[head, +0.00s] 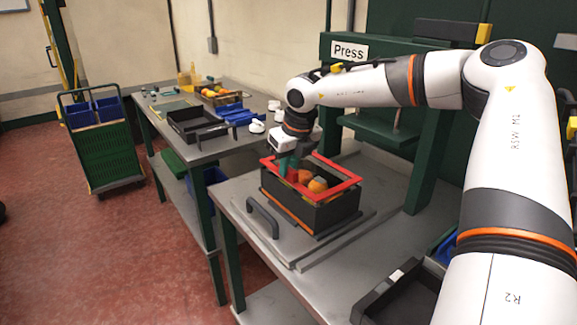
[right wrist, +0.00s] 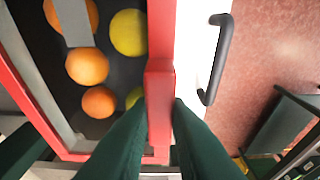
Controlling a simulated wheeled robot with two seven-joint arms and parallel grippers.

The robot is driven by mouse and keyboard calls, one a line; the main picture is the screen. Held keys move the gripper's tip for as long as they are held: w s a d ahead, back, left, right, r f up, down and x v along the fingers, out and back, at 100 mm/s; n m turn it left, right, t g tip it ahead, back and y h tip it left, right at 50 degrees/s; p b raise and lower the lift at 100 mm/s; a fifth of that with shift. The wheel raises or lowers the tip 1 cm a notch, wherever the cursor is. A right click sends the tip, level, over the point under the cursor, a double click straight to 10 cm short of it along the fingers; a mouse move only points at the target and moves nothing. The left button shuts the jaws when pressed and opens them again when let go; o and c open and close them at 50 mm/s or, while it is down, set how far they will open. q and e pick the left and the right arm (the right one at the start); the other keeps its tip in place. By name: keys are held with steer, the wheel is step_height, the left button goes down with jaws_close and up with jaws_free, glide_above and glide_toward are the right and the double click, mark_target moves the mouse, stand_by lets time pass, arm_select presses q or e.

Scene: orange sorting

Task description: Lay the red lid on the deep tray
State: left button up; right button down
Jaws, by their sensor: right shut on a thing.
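The red lid (head: 343,191) is an open rectangular red frame at the top of the dark deep tray (head: 331,213), on the press table. Oranges (head: 317,185) show through its opening; the right wrist view shows oranges (right wrist: 87,66) and yellow fruit (right wrist: 128,33) inside. My right gripper (head: 293,168) is over the lid's left side. In the right wrist view its green fingers (right wrist: 158,128) are shut on a raised red part of the lid (right wrist: 160,85). I cannot tell whether the lid touches the tray rim all round. My left gripper is not in view.
A grey plate with a dark handle (head: 262,219) lies under and beside the tray. The green press (head: 385,128) stands behind it. A second table to the left holds a black tray (head: 190,127) and blue bins (head: 236,115). A green cart (head: 100,150) stands farther left.

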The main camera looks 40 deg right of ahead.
steer(key=c, duration=1.3)
jaws_free()
steer(key=shift+r, duration=0.1)
steer(key=shift+r+p, duration=2.35)
steer(key=shift+r, duration=2.05)
